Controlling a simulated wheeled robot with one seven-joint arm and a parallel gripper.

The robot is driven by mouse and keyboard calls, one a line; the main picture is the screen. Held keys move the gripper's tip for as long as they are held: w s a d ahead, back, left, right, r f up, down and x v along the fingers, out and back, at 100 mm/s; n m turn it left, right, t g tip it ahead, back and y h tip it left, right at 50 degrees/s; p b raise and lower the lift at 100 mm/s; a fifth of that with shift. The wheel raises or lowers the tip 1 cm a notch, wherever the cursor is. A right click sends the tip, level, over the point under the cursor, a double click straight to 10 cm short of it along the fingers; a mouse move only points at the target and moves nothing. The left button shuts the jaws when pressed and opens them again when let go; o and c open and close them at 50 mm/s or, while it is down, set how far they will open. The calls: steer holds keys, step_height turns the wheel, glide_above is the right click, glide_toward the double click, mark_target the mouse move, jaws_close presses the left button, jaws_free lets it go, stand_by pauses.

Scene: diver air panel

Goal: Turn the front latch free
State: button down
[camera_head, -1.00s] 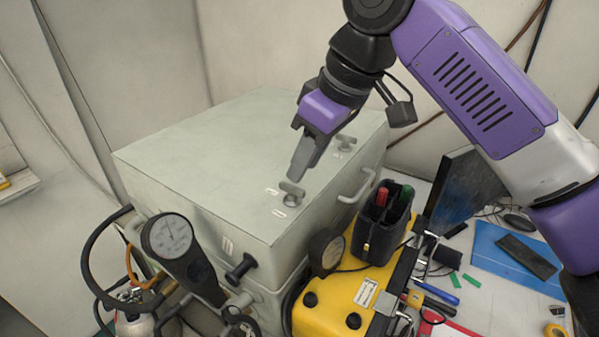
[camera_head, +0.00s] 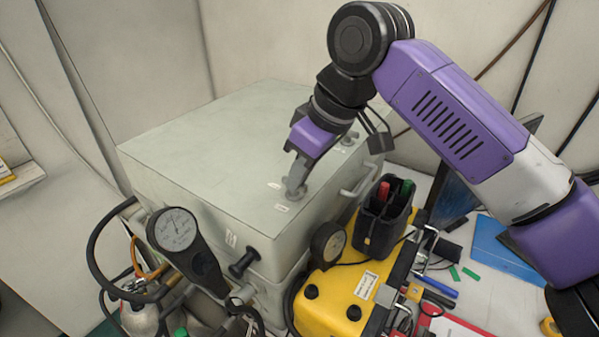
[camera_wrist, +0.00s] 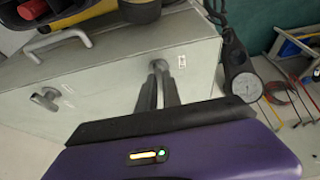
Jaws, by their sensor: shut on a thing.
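The front latch (camera_head: 299,194) is a small grey turn-knob on the top of the pale grey-green box (camera_head: 190,140), near its front right edge. Two small white labels lie beside it. My gripper (camera_head: 296,190) points down at the latch, with its fingers around the knob, and is shut on it. In the wrist view the gripper (camera_wrist: 158,90) has its fingers at the knob, which they mostly hide. The second latch (camera_wrist: 46,98) shows uncovered at the left of the wrist view; in the head view it is partly behind my arm (camera_head: 350,138).
A handle (camera_head: 358,190) sticks out from the box's right side. Gauges (camera_head: 174,230) and hoses stand at its front left. A yellow case (camera_head: 335,300) with a black tool holder (camera_head: 381,222) stands close on the right. The box top left of the gripper is clear.

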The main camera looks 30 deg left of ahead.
steer(key=shift+r+n+p, duration=0.15)
steer(key=shift+n+p, duration=0.15)
steer(key=shift+p, duration=0.2)
steer(key=shift+w+r+n+g+p, duration=0.1)
steer(key=shift+n+g+p, duration=0.4)
steer(key=shift+n+p, duration=0.5)
steer(key=shift+w+n+g+p, duration=0.1)
steer(key=shift+n+g+p, duration=0.4)
steer(key=shift+n+p, duration=0.55)
steer(key=n, duration=0.2)
steer(key=n+g, duration=0.1)
steer(key=n+h, duration=0.1)
steer(key=n, duration=0.1)
steer(key=shift+w+a+f+n+g, duration=0.2)
steer(key=shift+w+n+g, duration=0.05)
steer(key=shift+n+g, duration=0.15)
steer(key=shift+n+g+h, duration=0.4)
steer(key=shift+n+h, duration=0.1)
steer(key=shift+n, duration=0.85)
steer(key=shift+w+a+n+h, duration=0.15)
steer(key=shift+n+h, duration=0.15)
steer(key=shift+n, duration=0.7)
steer(key=c, duration=1.5)
jaws_free()
